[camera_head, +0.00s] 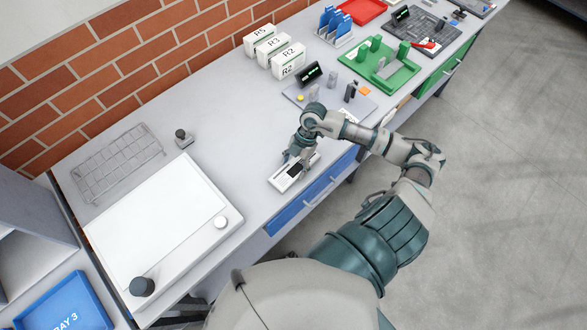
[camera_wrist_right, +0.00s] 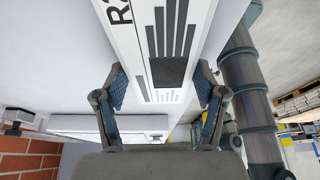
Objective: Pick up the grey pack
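A pale pack with grey and dark bars (camera_head: 287,177) lies flat on the bench near its front edge. In the right wrist view the pack (camera_wrist_right: 172,70) shows its dark square and part of a printed label starting with R. My right gripper (camera_head: 297,162) is just over the pack's far part in the head view. In the wrist view its two fingers (camera_wrist_right: 161,85) are spread, one on each side of the pack. Whether the pads touch its sides is unclear. My left gripper is not in view.
A large white flat device (camera_head: 160,225) and a wire rack (camera_head: 117,160) stand left. White boxes marked R5, R3 and R2 (camera_head: 287,62) stand behind. A grey tray (camera_head: 355,112) with small items and a green tray (camera_head: 395,82) lie further right. A blue drawer (camera_head: 300,207) is below.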

